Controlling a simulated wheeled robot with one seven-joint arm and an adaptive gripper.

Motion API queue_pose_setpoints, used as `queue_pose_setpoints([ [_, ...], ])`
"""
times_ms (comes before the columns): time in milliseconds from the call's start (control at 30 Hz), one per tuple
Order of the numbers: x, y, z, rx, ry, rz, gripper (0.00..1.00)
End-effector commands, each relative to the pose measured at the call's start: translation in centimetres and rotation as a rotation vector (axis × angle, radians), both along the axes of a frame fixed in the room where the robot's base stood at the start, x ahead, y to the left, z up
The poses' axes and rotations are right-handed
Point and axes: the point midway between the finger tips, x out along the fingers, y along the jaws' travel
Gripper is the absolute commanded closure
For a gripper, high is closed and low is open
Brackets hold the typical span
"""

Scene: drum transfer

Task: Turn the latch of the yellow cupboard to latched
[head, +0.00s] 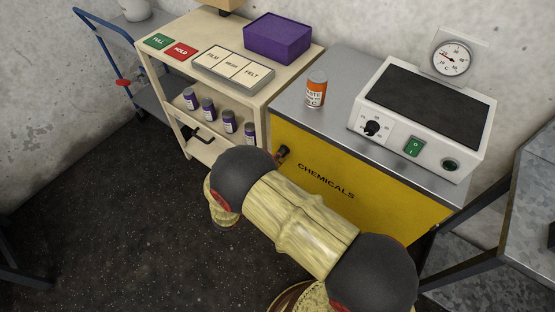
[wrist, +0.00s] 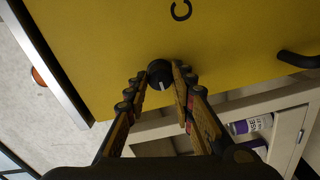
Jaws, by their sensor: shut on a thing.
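The yellow cupboard (head: 350,195), lettered CHEMICALS, stands at right of centre in the head view; its yellow front (wrist: 105,45) fills the top of the wrist view. The latch is a round black knob (wrist: 158,70) with a short white mark, which points toward the bottom of the wrist view. My gripper (wrist: 160,83) is closed on the knob, one finger on each side. In the head view my arm hides most of the gripper; a small dark piece shows at the door, and I cannot tell whether it is knob or fingertip.
A black handle (wrist: 298,60) sticks out from the cupboard front. An orange jar (head: 316,90) and a white hotplate (head: 425,115) stand on the cupboard top. A cream shelf unit (head: 215,80) with purple jars stands close at left. Dark floor (head: 110,210) is clear at left.

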Motion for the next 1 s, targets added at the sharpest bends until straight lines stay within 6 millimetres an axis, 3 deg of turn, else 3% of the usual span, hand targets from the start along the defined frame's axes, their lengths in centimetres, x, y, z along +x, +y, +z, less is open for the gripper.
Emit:
queue_pose_setpoints([
  [500,-0.08,-0.1,-0.19,0.014,-0.007,0.0,1.0],
  [533,-0.08,-0.1,-0.2,0.014,-0.007,0.0,0.74],
  [833,-0.04,-0.05,-0.1,0.013,-0.009,-0.001,0.57],
  [1000,-0.03,-0.04,-0.06,0.013,-0.009,0.0,0.57],
])
